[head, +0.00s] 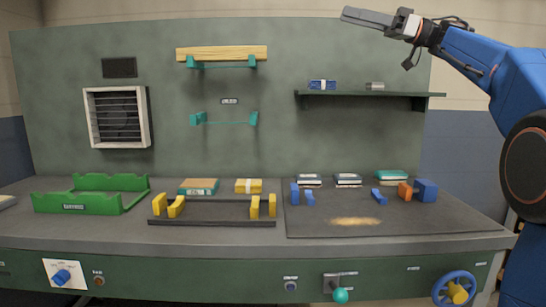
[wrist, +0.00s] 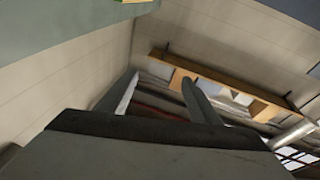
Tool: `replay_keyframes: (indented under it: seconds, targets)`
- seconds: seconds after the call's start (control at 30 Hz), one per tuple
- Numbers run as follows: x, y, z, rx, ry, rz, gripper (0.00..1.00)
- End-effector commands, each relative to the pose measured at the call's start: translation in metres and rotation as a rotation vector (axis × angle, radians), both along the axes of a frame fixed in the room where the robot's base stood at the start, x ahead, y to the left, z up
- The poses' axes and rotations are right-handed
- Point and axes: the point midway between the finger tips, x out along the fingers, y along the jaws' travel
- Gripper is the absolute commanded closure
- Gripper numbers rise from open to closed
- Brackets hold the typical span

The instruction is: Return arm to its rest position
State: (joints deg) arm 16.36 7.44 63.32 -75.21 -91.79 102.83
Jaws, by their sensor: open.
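My gripper (head: 368,18) is at the top right of the head view, raised above the wall shelf and pointing left. My blue arm reaches up to it from the right edge. In the wrist view my gripper (wrist: 157,95) shows two fingers set apart with nothing between them. Behind the fingers are the upper wall and a wooden beam under the ceiling. The gripper touches nothing and is well above the bench.
A shelf (head: 425,95) with small boxes is on the panel below my gripper. A wood piece (head: 222,53) rests on teal brackets. The bench (head: 90,228) holds a green tray (head: 75,203), yellow supports (head: 176,207) and blue blocks (head: 426,190). The air around my gripper is free.

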Motion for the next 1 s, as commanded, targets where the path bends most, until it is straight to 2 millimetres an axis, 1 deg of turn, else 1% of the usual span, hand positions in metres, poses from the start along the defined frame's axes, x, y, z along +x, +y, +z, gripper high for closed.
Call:
replay_keyframes:
  seconds: [0.17, 0.3, 0.4, 0.47, 0.53, 0.57, 0.67, 0.77, 0.8, 0.87, 0.9, 0.97, 1.0]
  targets:
    - [0.002, 0.002, 0.023, 0.123, -0.062, -0.136, 0.43]
    - [0.007, -0.007, 0.039, 0.247, -0.107, -0.324, 0.43]
    - [0.01, -0.022, 0.041, 0.324, -0.115, -0.489, 0.43]
    - [0.012, -0.032, 0.035, 0.356, -0.107, -0.592, 0.43]
    - [0.013, -0.046, 0.024, 0.384, -0.086, -0.71, 0.43]
    - [0.013, -0.053, 0.018, 0.392, -0.074, -0.762, 0.43]
    - [0.011, -0.074, -0.013, 0.397, -0.019, -0.931, 0.43]
    - [0.004, -0.095, -0.055, 0.372, 0.06, -1.089, 0.43]
    - [0.0, -0.103, -0.075, 0.353, 0.098, -1.15, 0.43]
    - [-0.008, -0.113, -0.108, 0.317, 0.16, -1.233, 0.43]
    - [-0.014, -0.12, -0.132, 0.286, 0.203, -1.285, 0.43]
    - [-0.025, -0.127, -0.166, 0.237, 0.269, -1.35, 0.43]
    - [-0.033, -0.131, -0.189, 0.201, 0.312, -1.387, 0.43]
